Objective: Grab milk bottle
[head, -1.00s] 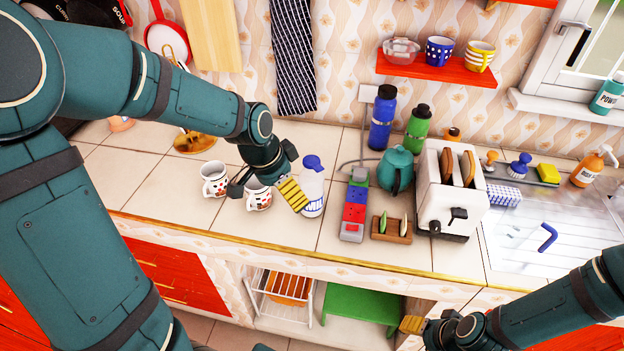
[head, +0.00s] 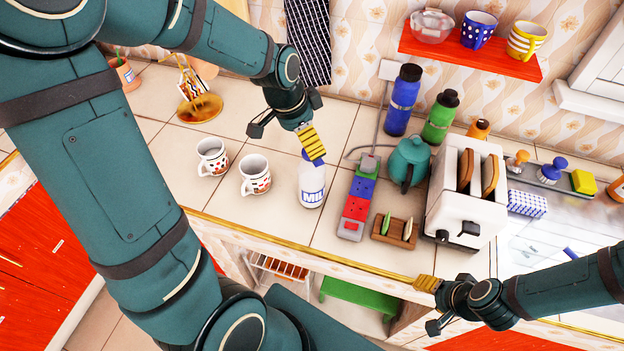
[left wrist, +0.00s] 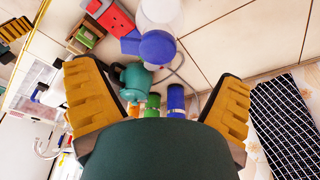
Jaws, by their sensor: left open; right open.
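The white milk bottle (head: 311,188) stands upright on the tiled counter, to the right of two patterned mugs. Its blue cap is mostly hidden in the head view behind a yellow finger pad of my left gripper (head: 287,138). That gripper is open and empty, up at about cap height. In the left wrist view the bottle (left wrist: 161,12) and its blue cap (left wrist: 157,47) appear beyond the gap between the open fingers (left wrist: 157,76). I cannot tell whether a finger touches the cap. My right gripper (head: 430,305) is open and empty near the counter's front edge.
The mugs (head: 255,175) (head: 212,157) stand left of the bottle. A power strip (head: 356,207), a teapot (head: 408,160), a wooden rack (head: 394,232) and a toaster (head: 465,195) stand to its right. Blue (head: 402,100) and green (head: 440,117) flasks stand behind. Counter in front is clear.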

